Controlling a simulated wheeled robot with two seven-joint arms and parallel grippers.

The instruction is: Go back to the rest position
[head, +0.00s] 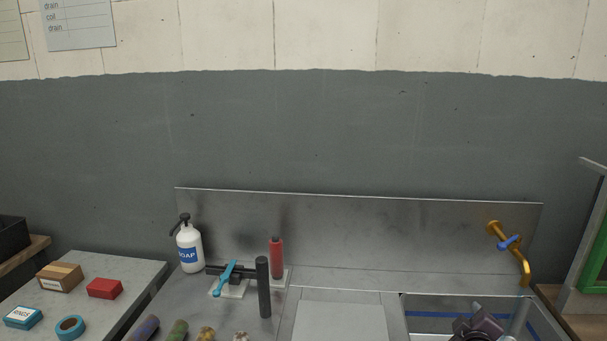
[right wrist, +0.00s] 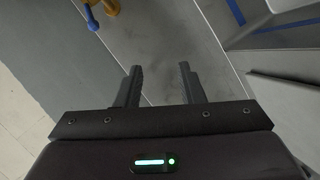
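My right gripper (head: 480,325) shows at the bottom edge of the head view, over the metal sink basin. In the right wrist view its two fingers (right wrist: 160,85) stand apart with nothing between them, above the grey metal surface. A brass tap (head: 511,250) with a blue handle is on the backsplash, behind and to the right of the right gripper; part of it also shows at the top left of the right wrist view (right wrist: 100,10). My left gripper is not in the head view.
The sink (head: 470,300) has a blue line inside. On the left stand a soap bottle (head: 188,250), a black fitting with a blue lever (head: 224,279), a red cylinder (head: 276,258), and boxes and tape (head: 70,327) on a grey slab. A green-panelled frame (head: 594,250) stands at right.

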